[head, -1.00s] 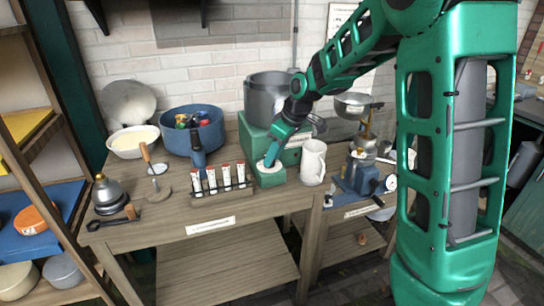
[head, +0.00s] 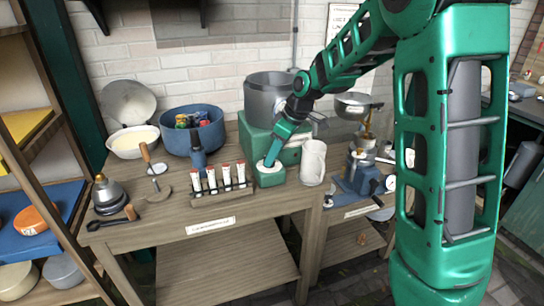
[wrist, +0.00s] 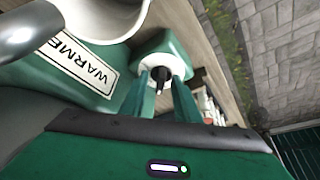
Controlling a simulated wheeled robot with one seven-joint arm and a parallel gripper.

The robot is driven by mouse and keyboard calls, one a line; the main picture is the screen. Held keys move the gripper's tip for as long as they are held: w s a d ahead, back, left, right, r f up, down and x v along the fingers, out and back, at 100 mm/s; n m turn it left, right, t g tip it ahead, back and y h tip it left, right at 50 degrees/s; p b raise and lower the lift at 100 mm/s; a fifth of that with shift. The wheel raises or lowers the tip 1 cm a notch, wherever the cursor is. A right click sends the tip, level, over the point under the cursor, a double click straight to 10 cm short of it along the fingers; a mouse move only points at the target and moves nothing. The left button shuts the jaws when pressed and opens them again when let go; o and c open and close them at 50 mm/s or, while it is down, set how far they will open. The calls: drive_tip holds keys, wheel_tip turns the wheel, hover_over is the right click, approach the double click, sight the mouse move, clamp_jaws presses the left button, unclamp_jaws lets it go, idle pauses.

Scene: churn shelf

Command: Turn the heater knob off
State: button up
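The heater is a green box (head: 255,138) under a large grey pot, with a smaller green block (head: 270,178) at its front that carries a white round dial (head: 261,168). In the wrist view, the dark heater knob (wrist: 161,77) stands on the white dial (wrist: 172,58). My gripper (wrist: 162,80) has its two green fingers apart, one on each side of the knob, with what looks like a small gap. In the head view, my gripper (head: 269,160) points down at the dial and hides the knob.
A white mug (head: 313,163) stands close right of the block; its rim shows near my gripper in the wrist view (wrist: 105,30). A rack of white tubes (head: 222,188) stands close left. The grey pot (head: 268,98) is behind. The bench front is clear.

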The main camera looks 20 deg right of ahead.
drive_tip(key=v, duration=1)
drive_tip(key=shift+r, duration=0.35)
drive_tip(key=shift+s+d, duration=0.1)
drive_tip(key=shift+d, duration=0.05)
drive_tip(key=s+d+f+m+g+h, duration=0.1)
drive_tip(key=s+d+m, duration=0.3)
drive_tip(key=s, duration=0.8)
drive_tip(key=s+d+f+m+g+h, duration=0.1)
drive_tip(key=s+d+f+m, duration=0.3)
drive_tip(key=s, duration=0.8)
drive_tip(key=s+d+f+m+g+h, duration=0.1)
drive_tip(key=s+d+f+m, duration=0.1)
drive_tip(key=s+d+m, duration=0.2)
drive_tip(key=s+m, duration=0.3)
drive_tip(key=s, duration=0.5)
drive_tip(key=shift+s+d+f+m, duration=0.2)
drive_tip(key=shift+d+f+m, duration=0.1)
drive_tip(key=shift+d+f, duration=0.05)
drive_tip(key=shift+w+f, duration=0.25)
drive_tip(key=shift+w, duration=0.4)
